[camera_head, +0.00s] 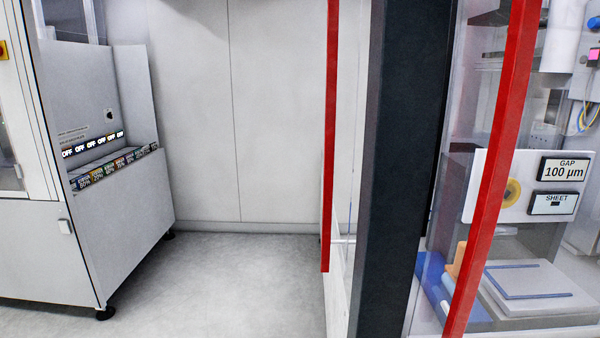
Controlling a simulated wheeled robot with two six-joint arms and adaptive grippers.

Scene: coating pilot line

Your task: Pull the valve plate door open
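I cannot tell which part is the valve plate door. A long red bar (331,130) hangs upright left of a dark column (402,150), with what looks like a clear panel beside it. A second red bar (497,165) runs slanted down the right side, in front of an enclosure seen through clear panels. I cannot tell whether either bar belongs to a door. No valve plate is recognisable. Neither of my grippers shows in this view.
A grey-white cabinet (115,240) with several "OFF" displays (93,145) stands at the left. Grey floor (230,280) is clear before a pale wall (235,110). At the right are a "GAP 100 µm" display (564,168), a "SHEET" display (554,203) and a pale flat block (540,283).

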